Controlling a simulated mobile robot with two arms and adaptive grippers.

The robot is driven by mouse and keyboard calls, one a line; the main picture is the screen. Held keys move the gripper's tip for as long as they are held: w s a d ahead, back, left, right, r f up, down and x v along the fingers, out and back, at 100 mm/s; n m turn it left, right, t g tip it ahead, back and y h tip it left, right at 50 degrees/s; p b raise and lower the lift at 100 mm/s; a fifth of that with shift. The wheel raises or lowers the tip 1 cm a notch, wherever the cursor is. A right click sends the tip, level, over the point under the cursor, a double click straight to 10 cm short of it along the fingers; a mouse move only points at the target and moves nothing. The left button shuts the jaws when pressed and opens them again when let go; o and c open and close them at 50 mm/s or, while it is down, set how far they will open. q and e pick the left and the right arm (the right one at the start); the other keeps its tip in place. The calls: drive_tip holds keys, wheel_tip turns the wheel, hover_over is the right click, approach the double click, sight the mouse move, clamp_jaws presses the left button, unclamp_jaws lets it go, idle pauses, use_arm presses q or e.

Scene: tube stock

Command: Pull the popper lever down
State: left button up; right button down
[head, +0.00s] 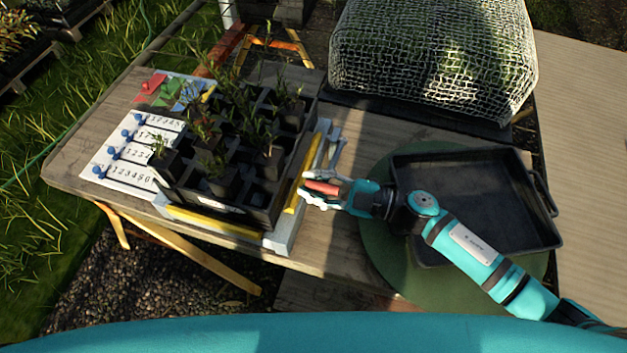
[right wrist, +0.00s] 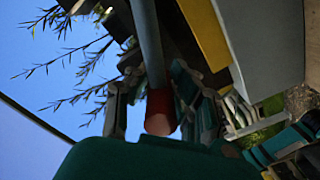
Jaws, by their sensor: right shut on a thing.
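The popper is a light grey and yellow frame (head: 278,238) on the table, with a black cell tray (head: 262,216) of seedlings on top. Its lever is a grey bar (head: 336,153) with a red grip (head: 322,187) at the popper's right side. My right gripper (head: 316,193) is shut on the red grip. In the right wrist view the red grip (right wrist: 160,113) and the grey bar (right wrist: 147,40) lie between the fingers (right wrist: 156,95). The fingers hide part of the grip. My left gripper is not in view.
A black tray (head: 480,158) lies on a round green mat (head: 375,250) under and beside my right forearm. A net-covered box (head: 435,55) stands behind. A white board with numbers and blue pegs (head: 125,172) lies at the left. The table's front edge is close.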

drive_tip(key=c, duration=1.2)
unclamp_jaws()
drive_tip(key=shift+s, duration=0.1)
drive_tip(key=shift+o, duration=0.2)
drive_tip(key=shift+d, duration=0.15)
drive_tip(key=v, duration=1.1)
drive_tip(key=shift+d, duration=0.35)
drive_tip(key=shift+s, duration=0.15)
